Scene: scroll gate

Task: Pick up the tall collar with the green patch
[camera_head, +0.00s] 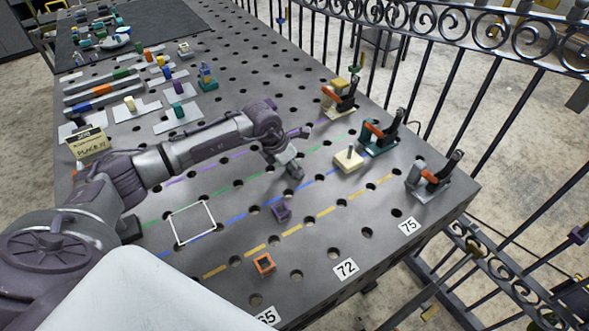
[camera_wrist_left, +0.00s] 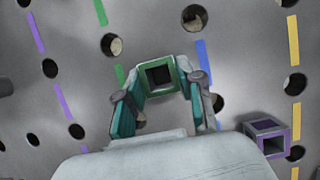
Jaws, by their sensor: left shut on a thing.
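A square hollow collar with green sides and a dark opening (camera_wrist_left: 158,62) stands between the teal-padded fingers of my left gripper (camera_wrist_left: 160,92) in the wrist view. The fingers are shut on it, one on each side. In the head view my left gripper (camera_head: 292,168) is low over the table, near the blue dashed line, and the collar there is mostly hidden by the gripper. I cannot tell whether the collar touches the table. My right gripper is not in view.
A purple collar (camera_head: 281,213) sits close by; it also shows in the wrist view (camera_wrist_left: 268,138). An orange collar (camera_head: 264,264) is nearer the front. Several toggle clamps (camera_head: 432,178) and a cream block with a peg (camera_head: 348,159) stand to the right. A white square outline (camera_head: 177,225) is clear.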

